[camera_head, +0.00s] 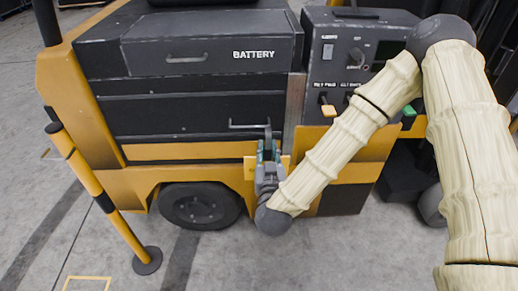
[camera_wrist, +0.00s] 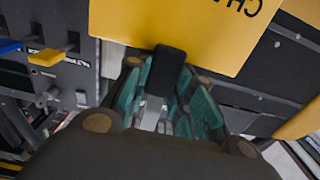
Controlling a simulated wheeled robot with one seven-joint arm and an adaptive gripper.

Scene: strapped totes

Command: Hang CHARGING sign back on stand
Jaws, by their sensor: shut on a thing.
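The yellow CHARGING sign (camera_wrist: 190,28) fills the top of the wrist view, its black letters upside down and cut off at the frame edge. A black tab (camera_wrist: 168,68) at the sign's edge sits between the teal finger pads. My gripper (camera_wrist: 160,100) is shut on the sign. In the head view my gripper (camera_head: 268,148) is in front of the vehicle's lower yellow side, and a small yellow part of the sign (camera_head: 249,168) shows beside it. The yellow and black stand post (camera_head: 85,178) with a round dark base (camera_head: 147,261) is at the left, apart from my gripper.
A yellow and black vehicle with a BATTERY drawer (camera_head: 210,45) stands behind my gripper. A drawer handle (camera_head: 248,125) juts out near the fingers. A control panel (camera_head: 345,60) with coloured plugs is at the right. The grey floor between post and wheel (camera_head: 200,205) is clear.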

